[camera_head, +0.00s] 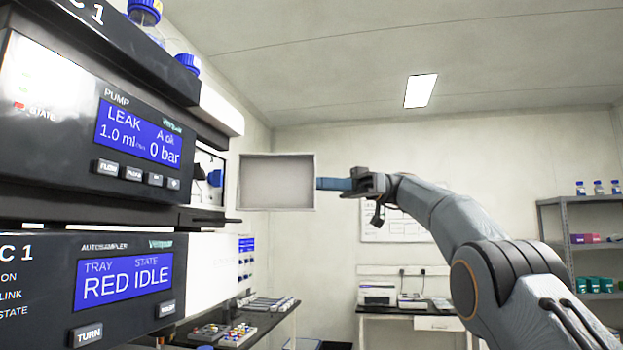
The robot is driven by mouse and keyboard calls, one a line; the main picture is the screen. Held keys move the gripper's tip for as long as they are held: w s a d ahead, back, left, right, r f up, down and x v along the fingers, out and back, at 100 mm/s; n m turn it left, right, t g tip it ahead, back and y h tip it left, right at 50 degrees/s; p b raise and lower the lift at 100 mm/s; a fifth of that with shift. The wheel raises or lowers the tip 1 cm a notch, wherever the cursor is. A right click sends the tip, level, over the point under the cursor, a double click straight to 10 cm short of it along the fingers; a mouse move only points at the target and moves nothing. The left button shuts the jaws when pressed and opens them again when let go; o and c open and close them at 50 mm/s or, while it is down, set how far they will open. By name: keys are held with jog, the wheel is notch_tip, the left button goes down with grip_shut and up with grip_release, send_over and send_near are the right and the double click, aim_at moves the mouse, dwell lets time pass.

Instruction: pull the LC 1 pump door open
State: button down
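The LC 1 stack fills the left side, with its pump module (140,140) reading "LEAK" and "0 bar". To the right of the pump display, part of the pump's inside shows, with a blue knob. A pale, framed panel (277,182), which looks like the pump door swung out with its inner face towards me, stands right of this opening. Its hinge side is not clear. My gripper (322,184) reaches in from the right, with its blue fingers at the panel's right edge. They look to be touching it, but whether they clasp it is too small to tell.
The autosampler module (125,285) sits below the pump, with a thin dark ledge between. Blue-capped bottles (145,12) stand on top. A bench with trays (235,325) is below the panel. A printer (377,295) and shelves (582,205) are farther back.

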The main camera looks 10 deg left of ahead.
jog(key=shift+a+f, duration=0.15)
jog(key=shift+f, duration=0.15)
jog(key=c, duration=1.9)
grip_release()
jog(key=shift+w+a, duration=0.1)
jog(key=shift+a, duration=0.15)
jog(key=shift+c, duration=0.2)
jog(key=shift+d+r, duration=0.15)
jog(key=shift+d, duration=0.05)
jog(key=shift+b, duration=0.3)
